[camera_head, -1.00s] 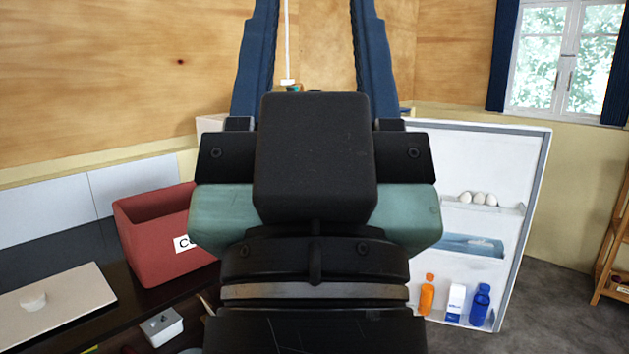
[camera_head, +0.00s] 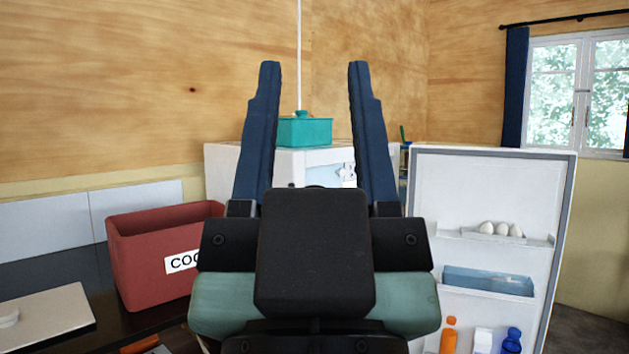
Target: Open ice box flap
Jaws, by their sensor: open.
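My gripper (camera_head: 314,68) is open and empty, its two blue fingers pointing up and away in the middle of the view. Behind it stands a white fridge (camera_head: 222,176) with its door (camera_head: 490,190) swung open to the right. Between the fingers, in the upper part of the fridge, shows a pale panel with a snowflake-like mark (camera_head: 345,172), which looks like the ice box flap. It appears shut. My fingers and wrist hide its lower part and most of the fridge inside. I cannot tell how far the fingertips are from it.
A teal lidded box (camera_head: 304,130) sits on top of the fridge. The open door carries eggs (camera_head: 502,229), a blue tray (camera_head: 487,281) and several bottles. A red bin (camera_head: 160,250) and a pale board (camera_head: 40,322) lie on the dark counter at left.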

